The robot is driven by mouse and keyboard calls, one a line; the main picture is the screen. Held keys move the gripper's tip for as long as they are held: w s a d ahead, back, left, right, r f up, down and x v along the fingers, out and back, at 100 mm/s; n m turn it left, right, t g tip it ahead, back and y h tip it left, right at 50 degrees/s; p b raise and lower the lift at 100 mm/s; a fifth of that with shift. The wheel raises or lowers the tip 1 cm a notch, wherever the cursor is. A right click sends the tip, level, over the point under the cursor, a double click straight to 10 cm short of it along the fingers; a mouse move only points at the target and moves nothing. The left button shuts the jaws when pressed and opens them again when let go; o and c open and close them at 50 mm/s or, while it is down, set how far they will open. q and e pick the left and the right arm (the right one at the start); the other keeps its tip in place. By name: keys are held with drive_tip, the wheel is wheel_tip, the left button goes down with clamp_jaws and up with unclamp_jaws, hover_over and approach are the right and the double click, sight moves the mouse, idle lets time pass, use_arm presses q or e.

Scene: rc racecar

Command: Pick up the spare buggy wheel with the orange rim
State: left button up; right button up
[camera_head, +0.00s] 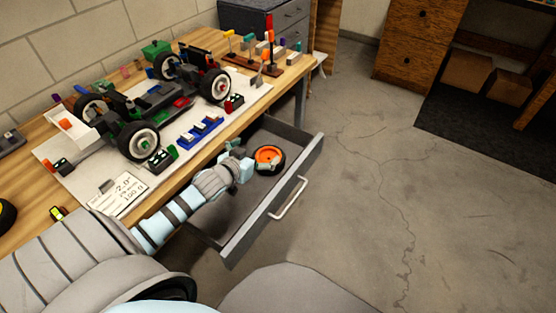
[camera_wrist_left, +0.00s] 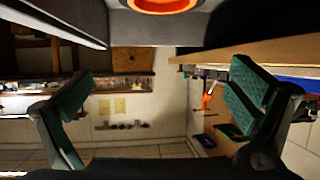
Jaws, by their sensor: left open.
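The spare wheel with the orange rim (camera_head: 269,158) and a black tyre lies in the open grey drawer (camera_head: 262,220) under the workbench. In the left wrist view only part of the orange rim (camera_wrist_left: 165,5) shows at the top edge, beyond the fingers. My left gripper (camera_head: 246,157) is over the drawer, just left of the wheel in the head view. Its two green-padded fingers stand wide apart in the left wrist view (camera_wrist_left: 158,88), with nothing between them. Whether a finger touches the tyre cannot be told. My right gripper is not in view.
The workbench (camera_head: 288,78) edge runs above and beside the drawer. A buggy chassis (camera_head: 160,100) with mounted wheels stands on a white board, with small tools and parts around it. The drawer's front wall and handle (camera_head: 289,198) face open floor (camera_head: 365,190).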

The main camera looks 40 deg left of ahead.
use_arm(q)
drive_tip(key=b, duration=0.4)
approach(266, 161)
drive_tip(key=shift+x, duration=0.95)
drive_tip(key=b+x, duration=0.4)
drive_tip(key=x, duration=0.3)
drive_tip(key=shift+w+d+b, duration=0.1)
drive_tip(key=shift+w+b, duration=0.15)
drive_tip(key=shift+b, duration=0.1)
drive_tip(key=shift+w, duration=0.25)
drive_tip(key=shift+r, duration=0.15)
drive_tip(key=c, duration=0.9)
drive_tip(key=shift+o, duration=0.2)
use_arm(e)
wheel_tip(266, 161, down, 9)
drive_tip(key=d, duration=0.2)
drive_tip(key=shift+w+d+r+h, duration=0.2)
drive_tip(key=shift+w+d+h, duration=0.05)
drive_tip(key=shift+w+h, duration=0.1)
use_arm(q)
drive_tip(key=shift+r, duration=0.15)
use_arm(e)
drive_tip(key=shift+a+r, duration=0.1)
